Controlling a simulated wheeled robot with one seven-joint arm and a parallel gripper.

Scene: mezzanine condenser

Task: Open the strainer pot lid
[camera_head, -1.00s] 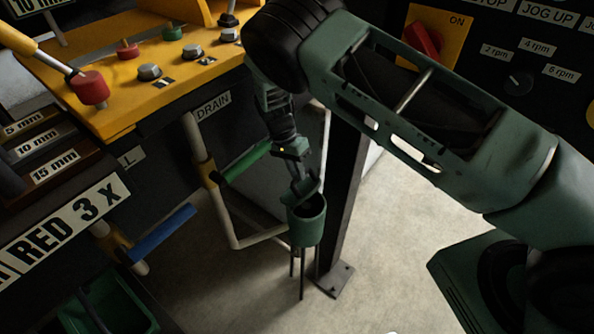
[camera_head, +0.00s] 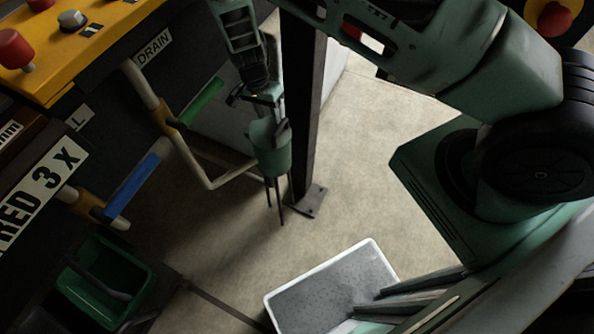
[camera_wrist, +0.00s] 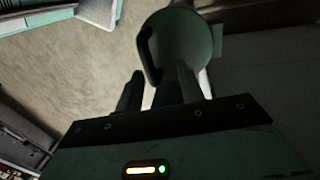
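The strainer pot (camera_head: 272,158) is a small dark-green cylinder on thin legs, beside a black post. In the wrist view its round green top (camera_wrist: 184,42) shows just beyond my fingers, with a dark curved piece along its left side. I cannot tell from these frames whether the lid is shut or raised. My gripper (camera_head: 258,97) points down at the top of the pot. In the wrist view my gripper (camera_wrist: 160,88) has its two dark fingers apart, with a dark shape between them. Whether they touch the pot is hidden.
The black post (camera_head: 303,110) stands close right of the pot. A green valve handle (camera_head: 201,100) and a blue one (camera_head: 132,190) stick out from pipes at left. A green bin (camera_head: 148,300) and a white-rimmed grey tray (camera_head: 372,242) are below. Pale floor lies between.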

